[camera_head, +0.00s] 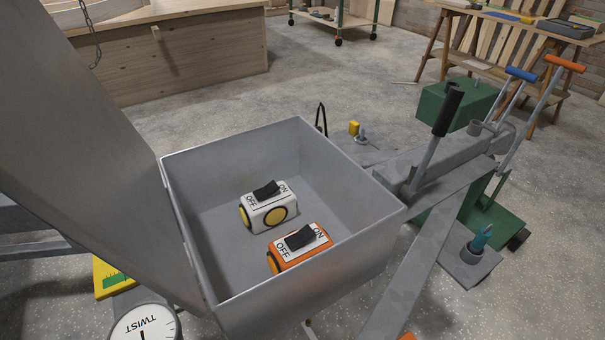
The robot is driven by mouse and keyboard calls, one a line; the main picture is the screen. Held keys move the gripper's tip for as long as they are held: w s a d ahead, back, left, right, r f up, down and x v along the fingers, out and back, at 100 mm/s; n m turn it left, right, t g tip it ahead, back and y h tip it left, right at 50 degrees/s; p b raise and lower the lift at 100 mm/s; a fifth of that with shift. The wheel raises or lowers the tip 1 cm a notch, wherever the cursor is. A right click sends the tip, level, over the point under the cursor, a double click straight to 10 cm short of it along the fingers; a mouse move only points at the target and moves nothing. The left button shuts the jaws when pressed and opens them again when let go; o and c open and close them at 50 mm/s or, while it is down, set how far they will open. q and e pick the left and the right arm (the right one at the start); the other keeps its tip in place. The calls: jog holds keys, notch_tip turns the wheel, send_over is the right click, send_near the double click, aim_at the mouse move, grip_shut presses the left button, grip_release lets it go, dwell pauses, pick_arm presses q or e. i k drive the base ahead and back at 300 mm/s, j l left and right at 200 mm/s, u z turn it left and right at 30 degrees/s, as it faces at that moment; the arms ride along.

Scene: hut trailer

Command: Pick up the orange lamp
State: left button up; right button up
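The orange lamp (304,257) lies on the floor of an open grey metal box (325,265). It has a white ON/OFF label and a black rocker switch on top, and a yellow round face at its left end. A white lamp (270,212) of similar shape, with yellow round faces, lies just behind it in the same box. The orange lamp is nearer the box's front wall. Neither of my grippers is in view.
The box's raised lid (90,130) stands along its left side. A grey metal frame with a black-handled lever (440,125) is to the right. A round TWIST dial (146,325) is at the bottom left. A wooden workbench (170,55) stands behind, with open floor between.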

aim_at(280, 258)
jog(key=i+l+u, duration=0.2)
jog(key=u, duration=0.25)
jog(key=i+l+u, duration=0.1)
jog(key=l+u, duration=0.3)
jog(key=i+l+u, duration=0.1)
jog(key=l+u, duration=0.2)
jog(key=u, duration=0.15)
jog(key=l+u, duration=0.85)
jog(key=k+j, duration=0.05)
jog(key=j, duration=0.05)
